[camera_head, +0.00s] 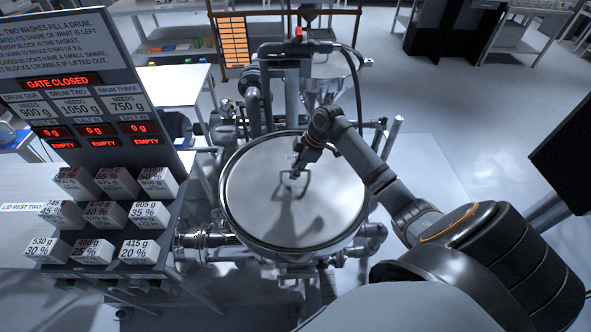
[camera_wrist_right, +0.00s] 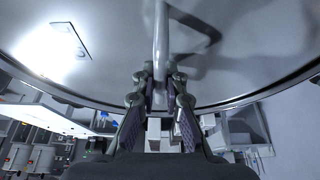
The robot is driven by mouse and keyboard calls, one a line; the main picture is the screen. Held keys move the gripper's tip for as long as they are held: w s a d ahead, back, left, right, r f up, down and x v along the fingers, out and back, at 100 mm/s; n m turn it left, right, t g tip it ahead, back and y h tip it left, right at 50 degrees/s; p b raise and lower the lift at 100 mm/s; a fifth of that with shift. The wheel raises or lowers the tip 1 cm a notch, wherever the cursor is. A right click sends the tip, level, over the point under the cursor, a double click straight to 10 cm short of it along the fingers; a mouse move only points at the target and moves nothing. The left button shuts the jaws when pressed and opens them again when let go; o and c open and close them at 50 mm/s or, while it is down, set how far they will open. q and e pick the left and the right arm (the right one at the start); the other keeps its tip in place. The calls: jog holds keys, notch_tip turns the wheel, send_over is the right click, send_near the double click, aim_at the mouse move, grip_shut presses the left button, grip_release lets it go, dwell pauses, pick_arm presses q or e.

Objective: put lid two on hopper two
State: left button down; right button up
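The lid (camera_head: 262,200) is a large round grey metal disc with a raised handle near its middle. In the head view it covers the top of the hopper (camera_head: 293,262); whether it sits fully flush is not clear. My right gripper (camera_head: 299,172) reaches down to the handle from the upper right. In the right wrist view the lid (camera_wrist_right: 240,50) fills the upper part, and the handle (camera_wrist_right: 161,35) runs between the fingers of my right gripper (camera_wrist_right: 161,85), which are closed in on it. The hopper's mouth is hidden. My left gripper is not in view.
A sign panel (camera_head: 75,60) reads "GATE CLOSED" above a rack of white labelled blocks (camera_head: 97,215) on the left. A surface labelled "LID REST TWO" (camera_head: 22,208) looks bare. Pipes (camera_head: 205,240) and a post (camera_head: 392,135) stand close around the hopper.

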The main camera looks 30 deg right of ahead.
jog(key=o, duration=0.5)
jog(key=shift+r, duration=0.1)
jog(key=shift+s, duration=0.1)
jog(key=v, duration=1.2)
